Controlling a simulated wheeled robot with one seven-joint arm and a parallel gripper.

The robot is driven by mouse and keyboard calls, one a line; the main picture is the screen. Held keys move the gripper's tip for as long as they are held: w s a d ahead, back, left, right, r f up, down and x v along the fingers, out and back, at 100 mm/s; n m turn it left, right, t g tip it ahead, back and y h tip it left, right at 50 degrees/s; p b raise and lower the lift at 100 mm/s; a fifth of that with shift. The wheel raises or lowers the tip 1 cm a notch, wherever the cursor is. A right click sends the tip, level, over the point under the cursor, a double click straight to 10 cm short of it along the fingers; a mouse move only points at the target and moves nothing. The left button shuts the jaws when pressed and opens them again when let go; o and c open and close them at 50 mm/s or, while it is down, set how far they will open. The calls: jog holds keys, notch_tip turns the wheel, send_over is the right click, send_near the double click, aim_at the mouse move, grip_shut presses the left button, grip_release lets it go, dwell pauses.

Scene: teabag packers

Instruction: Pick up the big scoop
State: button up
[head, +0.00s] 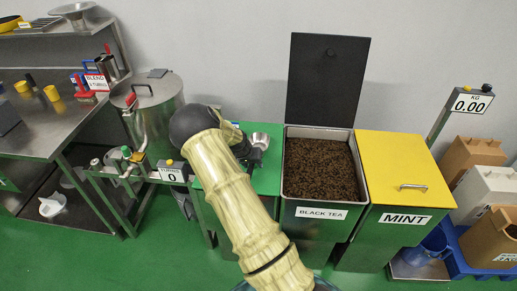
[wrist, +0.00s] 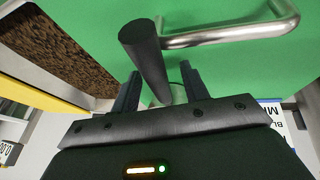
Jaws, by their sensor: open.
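The big scoop shows in the wrist view as a thick dark handle (wrist: 150,62), with a bit of metal at its lower end. It is over the green lid (wrist: 100,20). My gripper (wrist: 160,80) is open, with one finger on each side of the handle. I cannot tell whether either finger touches it. In the head view, a silver metal cup (head: 261,140), likely the scoop's bowl, shows beside my arm on the green bin. My arm hides most of my gripper there.
A silver lid handle (wrist: 235,35) stands close by the scoop. The open black tea bin (head: 320,170), its black lid (head: 327,80) upright, stands right of the green bin. Beyond is the yellow mint bin (head: 405,180). A steel pot (head: 150,95) stands at left.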

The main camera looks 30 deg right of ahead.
grip_shut()
notch_tip(320, 180, up, 10)
jog(key=shift+r+b, duration=0.1)
jog(key=shift+b, duration=0.5)
dwell(0.4)
jog(key=c, duration=0.9)
grip_release()
grip_shut()
